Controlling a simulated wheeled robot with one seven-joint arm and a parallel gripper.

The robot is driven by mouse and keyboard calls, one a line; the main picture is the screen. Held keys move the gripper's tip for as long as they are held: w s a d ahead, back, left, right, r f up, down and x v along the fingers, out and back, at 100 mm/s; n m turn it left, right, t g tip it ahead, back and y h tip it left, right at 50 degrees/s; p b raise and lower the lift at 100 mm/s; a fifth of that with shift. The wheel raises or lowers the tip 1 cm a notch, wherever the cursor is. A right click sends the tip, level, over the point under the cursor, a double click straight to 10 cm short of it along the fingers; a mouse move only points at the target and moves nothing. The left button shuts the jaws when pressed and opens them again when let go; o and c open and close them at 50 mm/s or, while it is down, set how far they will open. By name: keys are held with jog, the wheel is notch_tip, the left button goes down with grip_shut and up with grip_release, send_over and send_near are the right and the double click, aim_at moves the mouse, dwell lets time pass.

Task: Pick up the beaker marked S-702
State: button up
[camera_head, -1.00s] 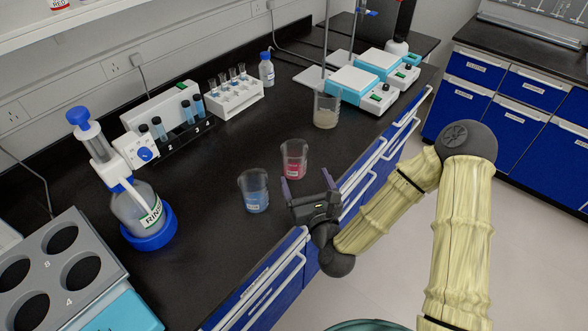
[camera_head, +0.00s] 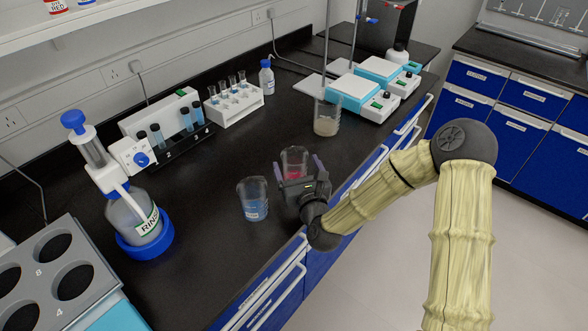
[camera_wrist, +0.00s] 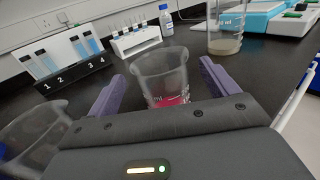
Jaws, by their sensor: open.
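A glass beaker with red liquid (camera_head: 294,160) stands on the black bench, and it also shows in the wrist view (camera_wrist: 160,75). A beaker with blue liquid (camera_head: 253,198) stands to its left and nearer. A larger beaker with cloudy beige liquid (camera_head: 326,122) stands farther back by the hotplates. No label reading S-702 is legible on any of them. My gripper (camera_head: 297,168) is open, with its purple fingers on either side of the red-liquid beaker in the wrist view. It hides the beaker's lower part. I cannot tell whether the fingers touch it.
A dispenser bottle (camera_head: 140,222) and a grey block with round wells (camera_head: 30,265) stand at the left. A numbered tube rack (camera_head: 180,140), a white tube rack (camera_head: 235,104) and a small bottle (camera_head: 266,78) line the back. Hotplates (camera_head: 352,88) stand beyond.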

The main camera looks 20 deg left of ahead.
aim_at(291, 150)
jog(key=shift+d, duration=0.1)
jog(key=x, duration=0.2)
jog(key=p+x, duration=0.1)
jog(key=x, duration=0.1)
jog(key=shift+a+r, duration=0.25)
jog(key=shift+w+a, duration=0.15)
jog(key=shift+w, duration=0.25)
jog(key=shift+c, duration=0.5)
jog(key=c, duration=1)
